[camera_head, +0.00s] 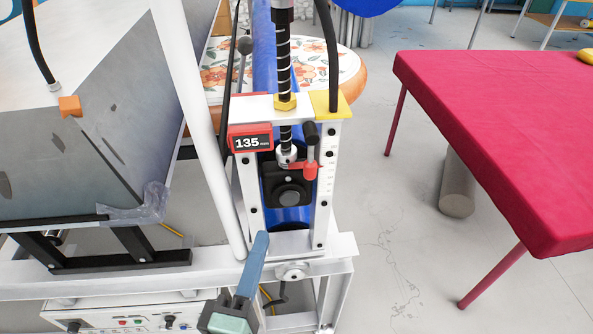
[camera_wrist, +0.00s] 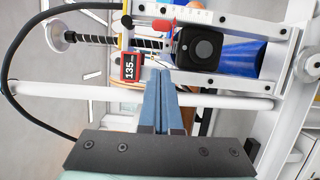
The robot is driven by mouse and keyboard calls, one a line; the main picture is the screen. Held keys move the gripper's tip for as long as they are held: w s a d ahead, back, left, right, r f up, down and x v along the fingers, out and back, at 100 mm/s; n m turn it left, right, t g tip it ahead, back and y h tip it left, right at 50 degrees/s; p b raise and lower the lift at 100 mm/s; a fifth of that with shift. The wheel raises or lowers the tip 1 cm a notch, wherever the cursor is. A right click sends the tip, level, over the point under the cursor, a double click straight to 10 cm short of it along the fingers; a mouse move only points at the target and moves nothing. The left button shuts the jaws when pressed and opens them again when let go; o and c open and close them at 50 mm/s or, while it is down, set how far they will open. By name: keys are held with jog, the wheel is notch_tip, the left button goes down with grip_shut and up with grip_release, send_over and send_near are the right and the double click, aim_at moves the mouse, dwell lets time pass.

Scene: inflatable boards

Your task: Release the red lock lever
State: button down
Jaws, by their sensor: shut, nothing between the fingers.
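The red lock lever (camera_head: 307,168) sits on the white vertical frame, beside the threaded rod and above a black block (camera_head: 289,187). A black-topped handle stands up at its right end. In the wrist view the red lever (camera_wrist: 161,25) shows near the top, left of the black block. My gripper (camera_head: 262,240) is below the lever in the head view, in front of the frame's lower part. Its blue fingers (camera_wrist: 162,75) are shut and empty, pointing toward the frame and apart from the lever.
A red display reading 135 (camera_head: 250,142) is left of the threaded rod (camera_head: 285,138). A white slanted pole (camera_head: 195,110) stands close left of the frame. A red-covered table (camera_head: 510,130) is at the right. Open floor lies between the table and frame.

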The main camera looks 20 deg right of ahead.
aim_at(310, 153)
dwell(0.3)
jog(key=s+d+p+x, duration=0.1)
jog(key=p+x, duration=0.4)
jog(key=x, duration=0.7)
jog(key=shift+d, duration=0.9)
